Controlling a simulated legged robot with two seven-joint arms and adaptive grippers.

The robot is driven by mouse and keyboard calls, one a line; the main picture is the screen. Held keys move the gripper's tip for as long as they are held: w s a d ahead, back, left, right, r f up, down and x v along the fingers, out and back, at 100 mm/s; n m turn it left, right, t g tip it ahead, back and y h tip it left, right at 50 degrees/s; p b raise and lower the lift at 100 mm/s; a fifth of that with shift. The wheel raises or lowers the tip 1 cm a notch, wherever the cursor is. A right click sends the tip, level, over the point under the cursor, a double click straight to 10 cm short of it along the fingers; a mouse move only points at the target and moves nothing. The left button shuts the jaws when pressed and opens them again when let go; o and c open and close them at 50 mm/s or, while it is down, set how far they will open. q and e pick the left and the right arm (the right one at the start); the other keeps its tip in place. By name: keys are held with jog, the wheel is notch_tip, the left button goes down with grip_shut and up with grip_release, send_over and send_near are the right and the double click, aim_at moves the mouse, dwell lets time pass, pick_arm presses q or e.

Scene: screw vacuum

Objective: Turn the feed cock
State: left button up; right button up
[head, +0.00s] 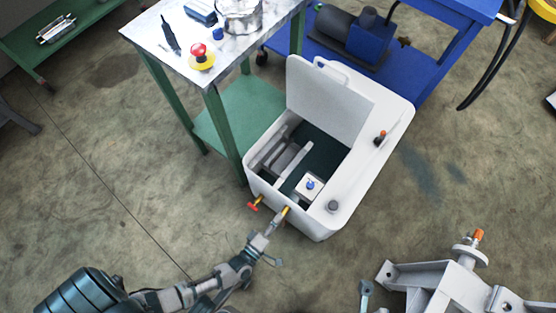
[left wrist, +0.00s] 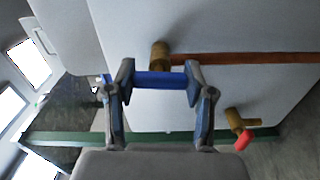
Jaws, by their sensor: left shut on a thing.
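Two small brass cocks stick out of the near lower wall of a white open-topped tub (head: 352,168). One has a red handle (head: 254,203); in the left wrist view the red handle (left wrist: 244,139) is at the lower right, clear of the fingers. The other is a brass cock (left wrist: 160,55) with a blue handle (left wrist: 160,80) lying crosswise. My left gripper (head: 275,222) reaches this cock from the front. In the left wrist view my left gripper (left wrist: 161,92) is shut on the blue handle, one finger at each end.
A green table (head: 148,62) with a marbled top stands behind left of the tub. A blue cart (head: 440,70) is behind right. Bare concrete floor lies left and in front.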

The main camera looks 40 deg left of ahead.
pick_arm(q)
jog(key=shift+a+f, duration=0.15)
jog(key=shift+a, duration=0.1)
jog(key=o, duration=1.1)
jog(key=shift+c, duration=0.2)
jog(key=shift+o, duration=0.6)
jog(key=shift+s+d, duration=0.1)
jog(key=shift+s, duration=0.2)
jog(key=s, duration=0.7)
jog(key=shift+a, duration=0.2)
